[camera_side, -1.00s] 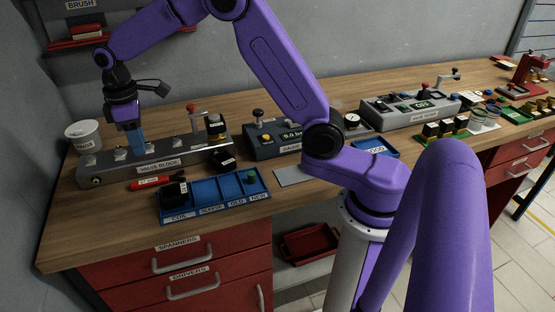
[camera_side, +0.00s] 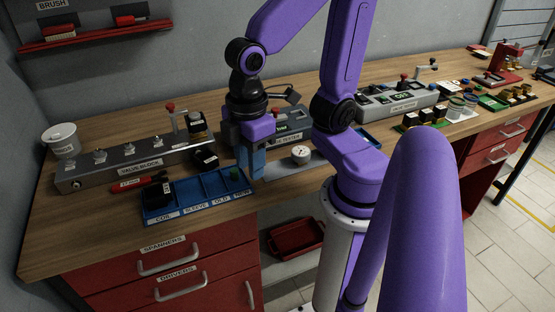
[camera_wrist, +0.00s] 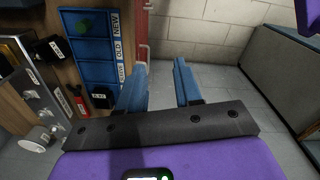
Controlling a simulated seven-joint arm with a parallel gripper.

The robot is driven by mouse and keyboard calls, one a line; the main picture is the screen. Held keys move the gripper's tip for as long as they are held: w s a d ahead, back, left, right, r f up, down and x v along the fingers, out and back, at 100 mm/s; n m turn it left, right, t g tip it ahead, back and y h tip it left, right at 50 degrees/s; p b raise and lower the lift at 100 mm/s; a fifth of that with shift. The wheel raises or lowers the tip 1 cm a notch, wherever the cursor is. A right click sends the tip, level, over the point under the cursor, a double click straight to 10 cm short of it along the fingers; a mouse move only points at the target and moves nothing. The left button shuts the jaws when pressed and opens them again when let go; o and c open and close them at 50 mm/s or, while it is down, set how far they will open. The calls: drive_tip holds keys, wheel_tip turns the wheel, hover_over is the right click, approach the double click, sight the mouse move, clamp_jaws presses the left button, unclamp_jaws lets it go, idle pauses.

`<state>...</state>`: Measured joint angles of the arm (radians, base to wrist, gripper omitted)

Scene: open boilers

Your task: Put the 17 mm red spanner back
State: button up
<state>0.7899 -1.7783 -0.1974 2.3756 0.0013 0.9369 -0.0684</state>
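The red spanner (camera_side: 138,183) lies on the bench between the valve block and the blue tray; its small label seems to read 17 mm. It also shows as a small red piece in the wrist view (camera_wrist: 80,105). My gripper (camera_side: 250,175) is over the bench by the right end of the blue tray, well right of the spanner. In the wrist view its two blue fingers (camera_wrist: 160,78) are apart with nothing between them. The drawer labelled SPANNERS (camera_side: 200,257) is in the bench front below and looks shut.
The blue tray (camera_side: 190,213) holds a black coil and a green piece. The valve block (camera_side: 75,182) and white cup (camera_side: 62,140) stand behind at left. A DRIVERS drawer (camera_side: 205,281) is lower down. A gauge (camera_side: 301,153) and testers stand right of my gripper.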

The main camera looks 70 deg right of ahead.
drive_tip(key=s+d, duration=0.1)
drive_tip(key=s, duration=0.2)
drive_tip(key=s+d+f, duration=0.1)
drive_tip(key=shift+s+d, duration=0.35)
idle(1.0)
